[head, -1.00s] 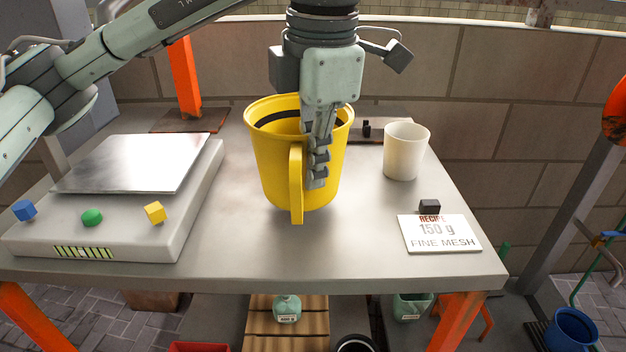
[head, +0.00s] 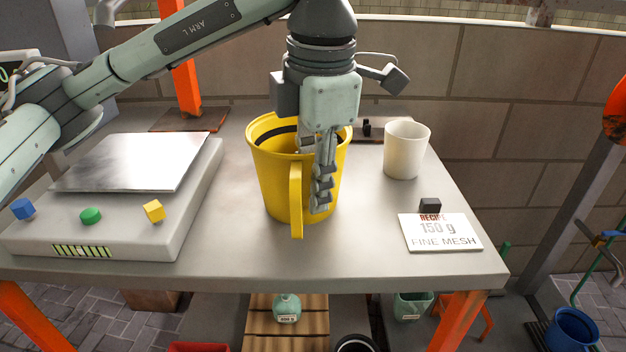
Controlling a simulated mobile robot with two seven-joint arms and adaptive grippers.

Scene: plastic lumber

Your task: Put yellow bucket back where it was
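The yellow bucket (head: 271,185) stands upright at the middle of the grey table, with its handle (head: 296,200) facing me. In the head view my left gripper (head: 312,180) reaches down over its front rim, just right of the handle. One finger goes inside the rim and the other is outside, in front of the wall. The fingers look spread apart around the wall; any small gap to it is hard to see. The bucket's base seems to rest on the table. The inside of the bucket is mostly hidden. My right gripper is out of view.
A scale (head: 196,205) with a metal plate and coloured buttons stands left of the bucket. A white cup (head: 405,152) stands to the right, behind a recipe card (head: 440,234) and a small black block (head: 430,205). The table (head: 350,258) is clear in front.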

